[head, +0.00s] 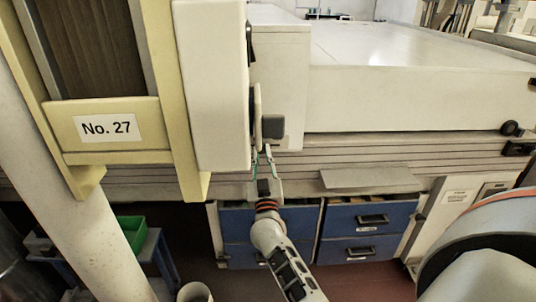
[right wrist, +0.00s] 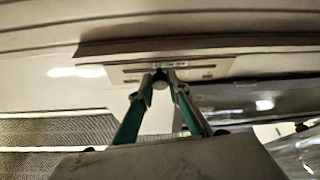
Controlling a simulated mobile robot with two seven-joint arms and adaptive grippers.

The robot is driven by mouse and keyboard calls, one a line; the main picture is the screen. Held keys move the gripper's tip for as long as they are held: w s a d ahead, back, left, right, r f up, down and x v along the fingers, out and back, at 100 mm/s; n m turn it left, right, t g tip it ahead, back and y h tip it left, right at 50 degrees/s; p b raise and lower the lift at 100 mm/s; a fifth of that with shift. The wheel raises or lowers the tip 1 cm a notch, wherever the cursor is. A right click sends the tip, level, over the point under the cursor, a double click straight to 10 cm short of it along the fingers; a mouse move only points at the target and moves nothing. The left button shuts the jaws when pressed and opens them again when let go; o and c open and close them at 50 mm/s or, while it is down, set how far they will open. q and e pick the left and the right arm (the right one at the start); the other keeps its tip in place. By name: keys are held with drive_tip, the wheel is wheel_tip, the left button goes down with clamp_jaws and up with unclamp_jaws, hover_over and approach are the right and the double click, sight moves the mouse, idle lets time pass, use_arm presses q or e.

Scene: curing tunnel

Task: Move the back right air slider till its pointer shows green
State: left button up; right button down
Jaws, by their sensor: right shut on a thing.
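My right gripper (head: 265,152) reaches up to the long ribbed side of the white tunnel housing, just below a grey block. In the right wrist view its two green-edged fingers (right wrist: 160,78) close together on a small dark knob. The knob is at the front of a pale slider plate (right wrist: 205,69) with a dark slot and small markings. The fingers hide most of the knob. The pointer and any green mark cannot be made out in either view. My left gripper is not in view.
A cream frame with a "No. 27" label (head: 107,127) and a white box (head: 211,85) stand close left of the gripper. Blue drawers (head: 365,217) lie below the housing. A sloping metal flap (head: 370,178) sticks out to the right. A green bin (head: 132,232) stands lower left.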

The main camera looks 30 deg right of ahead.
drive_tip(key=shift+w+a, duration=0.45)
drive_tip(key=shift+a, duration=0.35)
drive_tip(key=c, duration=1.9)
unclamp_jaws()
drive_tip(key=shift+s+f, duration=0.1)
drive_tip(key=v, duration=0.7)
drive_tip(key=shift+s+a+f, duration=0.1)
drive_tip(key=shift+a, duration=0.1)
